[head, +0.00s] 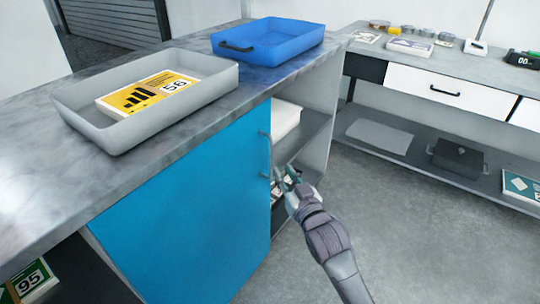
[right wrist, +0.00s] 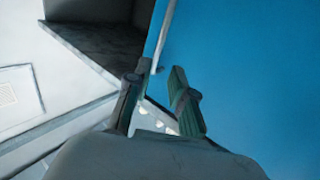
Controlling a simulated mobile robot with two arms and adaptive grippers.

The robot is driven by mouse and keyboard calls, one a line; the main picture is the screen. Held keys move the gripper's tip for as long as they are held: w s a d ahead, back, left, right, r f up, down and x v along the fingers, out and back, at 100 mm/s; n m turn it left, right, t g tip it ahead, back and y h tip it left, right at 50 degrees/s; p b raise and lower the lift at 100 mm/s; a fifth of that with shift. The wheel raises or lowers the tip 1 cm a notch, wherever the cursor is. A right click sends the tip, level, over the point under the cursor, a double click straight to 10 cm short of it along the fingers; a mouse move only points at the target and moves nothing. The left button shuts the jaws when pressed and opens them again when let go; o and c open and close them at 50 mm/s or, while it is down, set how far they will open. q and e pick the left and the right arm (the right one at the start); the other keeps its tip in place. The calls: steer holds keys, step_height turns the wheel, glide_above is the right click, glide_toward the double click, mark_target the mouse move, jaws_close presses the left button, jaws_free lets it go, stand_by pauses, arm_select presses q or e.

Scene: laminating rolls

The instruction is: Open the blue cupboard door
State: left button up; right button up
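The blue cupboard door (head: 190,205) hangs under the marble-look counter, its top running along the counter's front edge; it looks closed. Its slim upright handle (head: 267,153) is near the door's right edge. The door also fills the right of the right wrist view (right wrist: 255,75), where the handle (right wrist: 163,35) is a pale bar ending just above the fingertips. My right gripper (head: 284,177) is at the handle's lower end. Its fingers (right wrist: 160,82) are apart and empty. I cannot tell whether they touch the handle. My left gripper is not in view.
On the counter (head: 35,200) stand a grey tray (head: 140,128) holding a yellow pack and a blue tray (head: 285,48). Open shelves (head: 315,125) hold items right of the door. A drawer bench (head: 440,85) stands at right. The floor (head: 420,240) before it is clear.

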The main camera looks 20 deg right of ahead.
mark_target(271, 152)
steer(key=w, duration=0.3)
steer(key=w+b, duration=0.1)
steer(key=w, duration=0.5)
steer(key=shift+w+a+f+b, duration=0.15)
steer(key=shift+w+a+b, duration=0.15)
steer(key=shift+w+b, duration=0.05)
steer(key=shift+w, duration=0.5)
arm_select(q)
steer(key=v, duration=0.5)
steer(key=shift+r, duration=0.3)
arm_select(e)
jaws_close()
